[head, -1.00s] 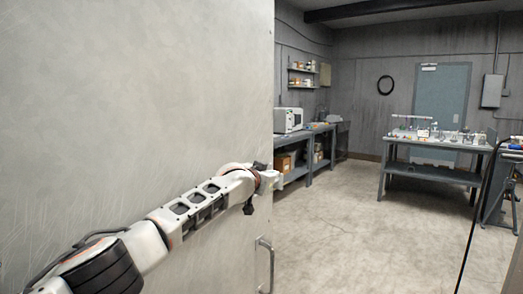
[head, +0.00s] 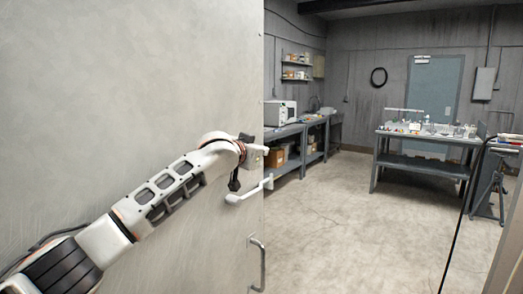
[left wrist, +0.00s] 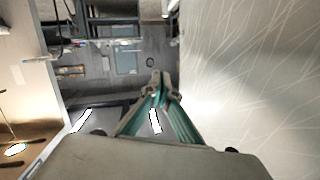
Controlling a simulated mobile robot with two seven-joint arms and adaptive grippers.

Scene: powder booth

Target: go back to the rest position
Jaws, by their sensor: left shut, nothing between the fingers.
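My left gripper (head: 262,157) is at the end of my white arm, which reaches up from the lower left in the head view. It is in front of the right edge of a large pale panel (head: 120,80). In the left wrist view its teal-lined fingers (left wrist: 157,78) come together at the tips, shut with nothing between them. A pale, bent piece (head: 250,190) shows just below the wrist; I cannot tell what it belongs to. My right gripper is out of view.
A metal handle (head: 262,266) is on the panel's right edge, below the gripper. A side bench (head: 290,131) carries a white oven-like box (head: 280,113). A blue-grey table (head: 425,138) with small items stands at the back right. The floor (head: 340,215) between is clear.

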